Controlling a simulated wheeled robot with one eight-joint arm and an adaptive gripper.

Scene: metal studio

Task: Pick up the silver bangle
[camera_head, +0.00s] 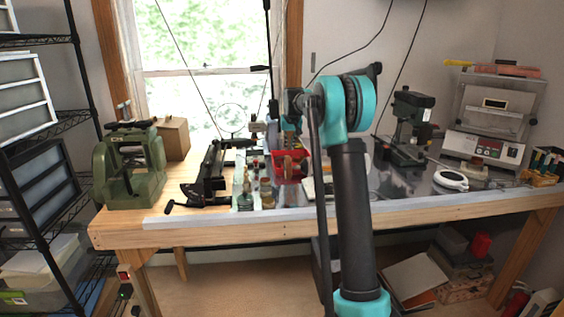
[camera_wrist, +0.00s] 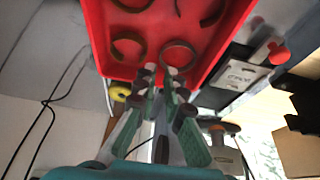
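In the wrist view a red tray (camera_wrist: 104,40) holds several ring-shaped bangles. A greyish, silver-looking bangle (camera_wrist: 194,52) lies by the tray's near edge, just beyond my fingertips. A darker, brownish bangle (camera_wrist: 113,46) lies to its left. My gripper (camera_wrist: 159,74) has its two fingers a small gap apart, with the tips at the tray's near edge. The right fingertip overlaps the silver-looking bangle's lower edge in the picture; I cannot tell whether they touch. In the head view the red tray (camera_head: 305,168) is partly hidden behind my gripper, and the bangles cannot be made out.
The workbench (camera_head: 120,230) carries a green machine (camera_head: 130,165) at left, a black tool (camera_head: 210,175), small bottles (camera_head: 265,192) beside the tray, a dark drill press (camera_head: 408,125) and a scale (camera_head: 485,146) at right. Wire shelving stands at far left.

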